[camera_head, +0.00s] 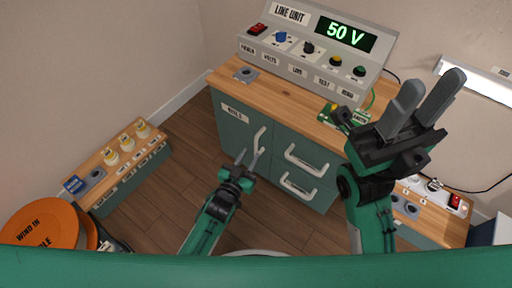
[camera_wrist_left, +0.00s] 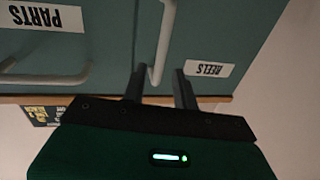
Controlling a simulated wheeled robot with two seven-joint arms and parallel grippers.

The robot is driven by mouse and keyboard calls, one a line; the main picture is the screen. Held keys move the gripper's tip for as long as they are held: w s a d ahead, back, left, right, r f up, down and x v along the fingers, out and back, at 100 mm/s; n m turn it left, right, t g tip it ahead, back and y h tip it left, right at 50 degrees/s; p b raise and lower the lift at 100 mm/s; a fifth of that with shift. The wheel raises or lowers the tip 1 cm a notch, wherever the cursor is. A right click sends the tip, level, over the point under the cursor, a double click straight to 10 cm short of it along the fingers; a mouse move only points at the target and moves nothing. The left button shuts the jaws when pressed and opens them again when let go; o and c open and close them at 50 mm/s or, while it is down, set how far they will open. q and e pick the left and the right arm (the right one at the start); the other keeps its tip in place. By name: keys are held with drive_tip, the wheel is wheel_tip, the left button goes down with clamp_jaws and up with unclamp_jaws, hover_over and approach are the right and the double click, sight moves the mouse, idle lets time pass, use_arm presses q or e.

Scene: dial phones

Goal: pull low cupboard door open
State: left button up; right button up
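The low cupboard door (camera_head: 232,130) is the green left-hand front of the wooden-topped cabinet and looks shut. Its pale vertical bar handle (camera_head: 260,138) is near its right edge. The handle also shows in the left wrist view (camera_wrist_left: 167,35), beside a "REELS" label (camera_wrist_left: 210,69). My left gripper (camera_head: 251,154) is open at the lower end of the handle. In the left wrist view the handle's end lies between its two fingers (camera_wrist_left: 159,84); I cannot tell if they touch it. My right gripper (camera_head: 426,102) is open and empty, raised on the right.
Two drawers with pale handles (camera_head: 305,158) are right of the door. A line unit (camera_head: 310,50) reading 50 V stands on the worktop (camera_head: 290,100). A low bench (camera_head: 100,180) and orange reel (camera_head: 40,226) are at left. The floor (camera_head: 185,150) between is clear.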

sight(255, 146)
use_arm(q)
drive_tip(key=b+x, duration=0.1)
drive_tip(key=x, duration=0.5)
drive_tip(key=shift+b, duration=0.35)
drive_tip(key=shift+c, duration=0.2)
clamp_jaws()
